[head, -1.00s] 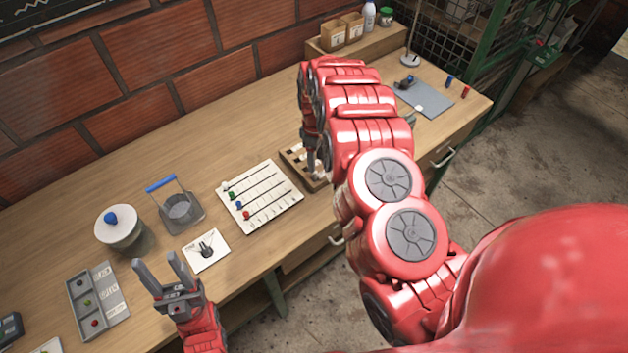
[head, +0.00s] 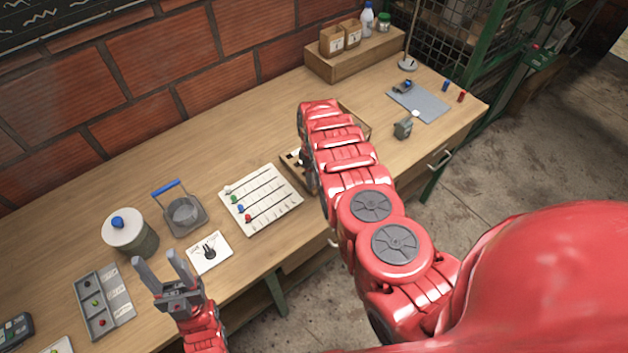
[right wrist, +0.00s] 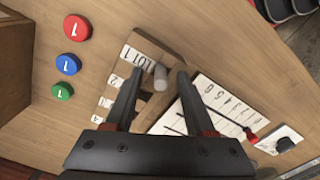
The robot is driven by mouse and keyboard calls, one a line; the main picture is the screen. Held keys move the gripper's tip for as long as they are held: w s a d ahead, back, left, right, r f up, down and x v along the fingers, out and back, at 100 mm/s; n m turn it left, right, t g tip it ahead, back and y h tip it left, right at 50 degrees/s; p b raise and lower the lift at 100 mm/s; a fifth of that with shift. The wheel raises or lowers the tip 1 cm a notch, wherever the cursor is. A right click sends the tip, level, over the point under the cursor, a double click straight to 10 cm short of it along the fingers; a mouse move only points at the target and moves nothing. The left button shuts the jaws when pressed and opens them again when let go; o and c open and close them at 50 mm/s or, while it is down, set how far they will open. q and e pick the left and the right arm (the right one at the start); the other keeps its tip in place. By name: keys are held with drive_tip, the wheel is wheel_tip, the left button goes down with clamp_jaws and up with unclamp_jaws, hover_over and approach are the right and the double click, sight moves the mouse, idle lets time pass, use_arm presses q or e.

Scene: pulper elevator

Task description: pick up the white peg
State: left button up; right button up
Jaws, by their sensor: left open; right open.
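A short white peg (right wrist: 160,77) stands on a wooden rack (right wrist: 176,42) with number labels, in the right wrist view. My right gripper (right wrist: 155,84) is open, with one dark finger on each side of the peg in the picture. I cannot tell whether the fingers reach down to its height or touch it. In the head view my right arm covers this peg and part of the rack (head: 290,174). My left gripper (head: 156,260) is open and empty at the front left of the bench.
Red (right wrist: 76,27), blue (right wrist: 67,65) and green (right wrist: 62,91) round pieces stand beside the rack. A lidded pot (head: 130,232), a blue-handled holder (head: 182,212) and a sorting tray (head: 104,302) stand left. A grey device (head: 404,128) stands right of my right arm.

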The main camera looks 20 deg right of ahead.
clamp_jaws()
idle(0.6)
